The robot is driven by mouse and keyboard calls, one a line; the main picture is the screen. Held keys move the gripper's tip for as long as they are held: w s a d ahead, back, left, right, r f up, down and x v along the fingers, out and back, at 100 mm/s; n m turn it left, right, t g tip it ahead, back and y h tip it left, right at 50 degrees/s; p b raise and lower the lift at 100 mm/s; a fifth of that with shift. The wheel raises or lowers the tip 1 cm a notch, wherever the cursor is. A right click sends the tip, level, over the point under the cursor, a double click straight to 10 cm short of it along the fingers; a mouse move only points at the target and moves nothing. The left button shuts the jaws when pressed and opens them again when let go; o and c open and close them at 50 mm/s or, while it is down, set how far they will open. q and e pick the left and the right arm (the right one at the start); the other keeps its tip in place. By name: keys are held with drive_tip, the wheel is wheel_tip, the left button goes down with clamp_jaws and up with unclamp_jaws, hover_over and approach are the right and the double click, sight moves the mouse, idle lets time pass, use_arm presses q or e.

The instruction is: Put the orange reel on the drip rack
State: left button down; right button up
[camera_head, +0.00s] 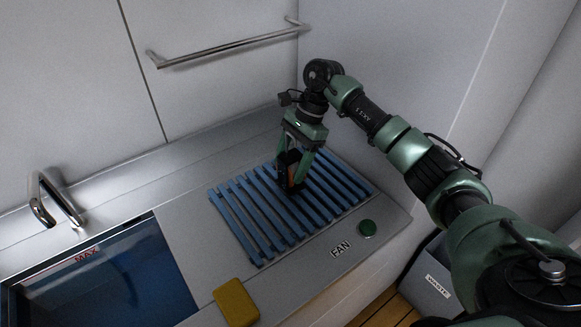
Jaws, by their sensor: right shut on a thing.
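The drip rack (252,218) is a set of blue slats on the grey counter, right of the sink. My right gripper (291,184) points down over the back part of the rack. My left gripper is not in the view.
A sink (120,281) with blue water is at the left, with a tap (48,203) behind it. A yellow sponge-like block (236,302) lies at the counter's front. A waste bin (428,283) stands below right. A metal rail (230,43) is on the wall.

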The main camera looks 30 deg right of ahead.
wheel_tip(320, 180, down, 2)
drive_tip(key=shift+f, duration=0.1)
drive_tip(key=shift+f, duration=0.15)
drive_tip(key=o, duration=1.6)
drive_tip(key=shift+o, duration=0.2)
